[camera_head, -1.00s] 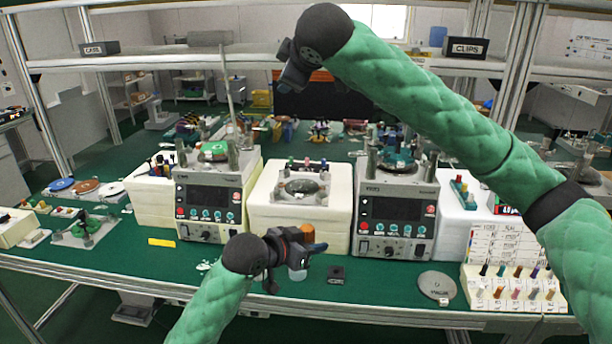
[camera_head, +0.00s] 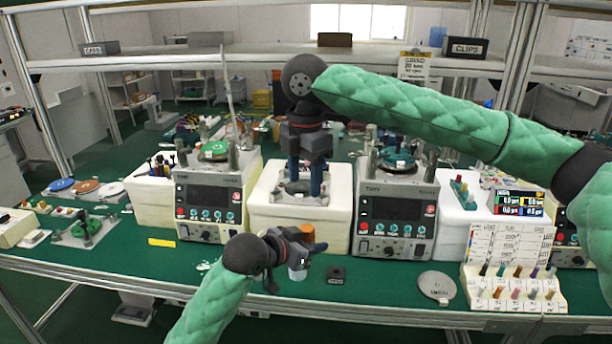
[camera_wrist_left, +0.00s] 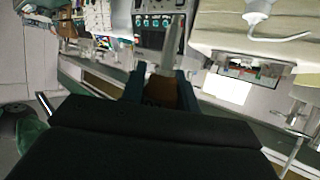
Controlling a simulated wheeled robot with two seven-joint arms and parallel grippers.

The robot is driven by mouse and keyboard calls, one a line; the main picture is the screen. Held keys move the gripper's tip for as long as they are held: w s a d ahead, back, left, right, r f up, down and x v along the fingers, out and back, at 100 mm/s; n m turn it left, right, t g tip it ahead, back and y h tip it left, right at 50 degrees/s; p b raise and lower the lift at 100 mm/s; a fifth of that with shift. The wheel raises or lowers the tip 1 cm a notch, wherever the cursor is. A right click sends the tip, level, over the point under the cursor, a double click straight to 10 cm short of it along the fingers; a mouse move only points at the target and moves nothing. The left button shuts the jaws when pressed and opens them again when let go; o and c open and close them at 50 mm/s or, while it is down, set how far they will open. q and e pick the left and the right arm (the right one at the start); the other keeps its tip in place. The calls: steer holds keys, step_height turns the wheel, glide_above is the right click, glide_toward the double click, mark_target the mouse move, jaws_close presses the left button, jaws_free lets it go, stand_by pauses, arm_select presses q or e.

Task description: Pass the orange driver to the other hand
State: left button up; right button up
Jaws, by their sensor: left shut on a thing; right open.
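My left gripper (camera_head: 312,247) is low over the front of the green bench, shut on the orange driver. The driver's orange handle (camera_head: 307,232) shows just above the fingers in the head view. In the left wrist view the brownish-orange handle (camera_wrist_left: 160,92) sits between the dark fingers, with a pale shaft reaching beyond them; parts of it are hidden. My right gripper (camera_head: 305,180) points down with its two blue fingers apart and empty. It is above and behind the left gripper, in front of or over the middle white block, apart from the driver.
Two grey control units (camera_head: 211,205) (camera_head: 397,215) flank the middle white block (camera_head: 283,225). A small white cup (camera_head: 297,273) shows beneath the left gripper. A dark square piece (camera_head: 336,274), a grey disc (camera_head: 437,285) and a marker rack (camera_head: 515,290) lie to the right. The front left bench is mostly clear.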

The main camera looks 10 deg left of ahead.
mark_target(306, 228)
steer(key=shift+n, duration=0.6)
steer(key=f, duration=1.2)
steer(key=shift+d, duration=0.2)
steer(key=shift+c, duration=0.5)
steer(key=c, duration=1)
arm_select(q)
steer(key=o, duration=1.1)
